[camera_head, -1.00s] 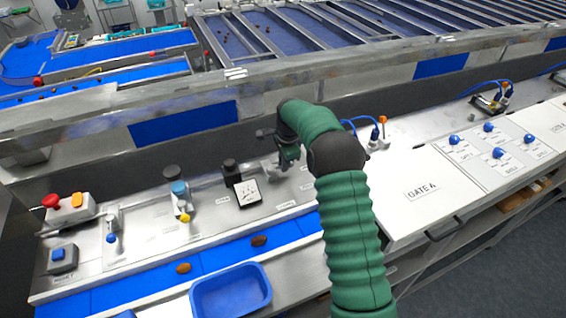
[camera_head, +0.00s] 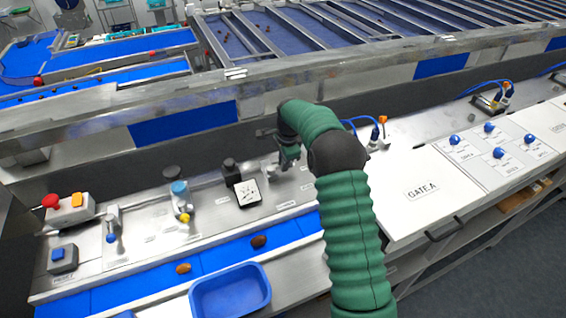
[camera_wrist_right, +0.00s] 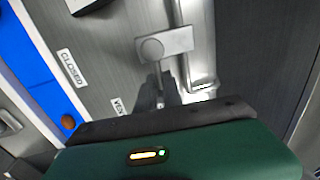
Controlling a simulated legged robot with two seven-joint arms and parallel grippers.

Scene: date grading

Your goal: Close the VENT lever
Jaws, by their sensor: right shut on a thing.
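The VENT lever (camera_wrist_right: 165,46) is a grey metal lever with a round pivot on the steel panel. In the head view it shows small beside the gauge (camera_head: 247,193), partly covered by my right gripper (camera_head: 284,166). In the wrist view the dark fingers of my right gripper (camera_wrist_right: 170,93) are around the lever's arm and shut on it. A CLOSED label (camera_wrist_right: 71,68) and a partly hidden VENT label (camera_wrist_right: 118,107) lie to the left of the lever there. My left gripper is not in view.
A blue belt (camera_head: 215,259) carrying a few dates runs in front of the panel, with a blue tray (camera_head: 230,291) before it. Left are a yellow-tipped valve (camera_head: 183,205) and a red button (camera_head: 50,200). The white GATE A cover (camera_head: 420,190) stands right.

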